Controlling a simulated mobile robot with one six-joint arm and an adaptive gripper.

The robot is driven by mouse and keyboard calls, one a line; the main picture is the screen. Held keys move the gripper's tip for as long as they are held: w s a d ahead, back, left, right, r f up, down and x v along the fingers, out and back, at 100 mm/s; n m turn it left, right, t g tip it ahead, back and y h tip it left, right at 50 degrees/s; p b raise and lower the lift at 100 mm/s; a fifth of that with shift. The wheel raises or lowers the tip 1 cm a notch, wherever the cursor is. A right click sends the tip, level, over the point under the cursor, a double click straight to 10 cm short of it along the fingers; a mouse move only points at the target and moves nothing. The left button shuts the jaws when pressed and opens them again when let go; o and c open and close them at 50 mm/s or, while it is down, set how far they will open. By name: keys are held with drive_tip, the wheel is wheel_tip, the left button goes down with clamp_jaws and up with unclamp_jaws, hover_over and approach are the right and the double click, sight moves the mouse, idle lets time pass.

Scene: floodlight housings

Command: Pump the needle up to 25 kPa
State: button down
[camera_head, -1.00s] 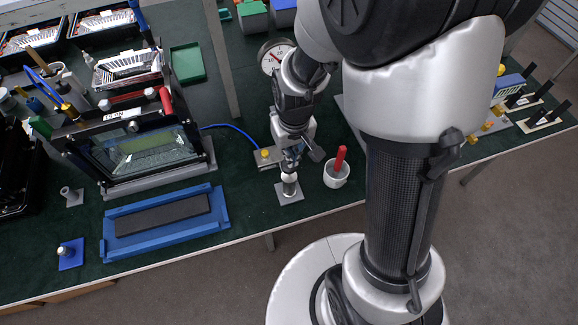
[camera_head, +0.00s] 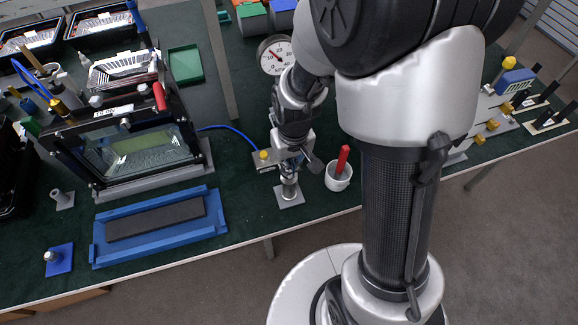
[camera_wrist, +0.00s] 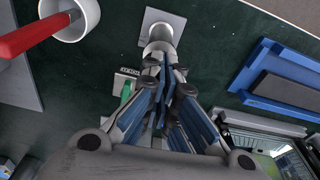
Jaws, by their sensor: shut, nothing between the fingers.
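The round white pressure gauge (camera_head: 275,55) stands behind my arm. Its red needle points to the upper left, seemingly between the 10 and 20 marks, but the dial is too small to read exactly. The pump (camera_head: 289,189), a short grey metal cylinder on a square grey plate, stands near the table's front edge. It also shows at the top of the wrist view (camera_wrist: 160,38). My gripper (camera_head: 289,174) points down over the pump, shut and empty, its fingertips at the pump's top. The fingers partly hide the pump's top, so contact is unclear.
A white cup (camera_head: 338,177) with a red-handled tool stands close right of the pump. A brass-fitted block (camera_head: 267,160) with a blue hose lies behind it. A blue tray (camera_head: 160,229) and a glass-fronted housing (camera_head: 135,150) stand left.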

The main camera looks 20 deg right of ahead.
drive_tip(key=shift+f+b, duration=0.35)
drive_tip(key=shift+f, duration=0.5)
drive_tip(key=shift+r, duration=0.2)
drive_tip(key=s, duration=0.1)
drive_tip(key=s+r+p, duration=0.1)
drive_tip(key=s, duration=0.1)
drive_tip(key=shift+s, duration=0.1)
wheel_tip(320, 180, up, 12)
drive_tip(key=s, duration=0.1)
drive_tip(key=shift+d+p, duration=0.1)
drive_tip(key=shift+p, duration=0.35)
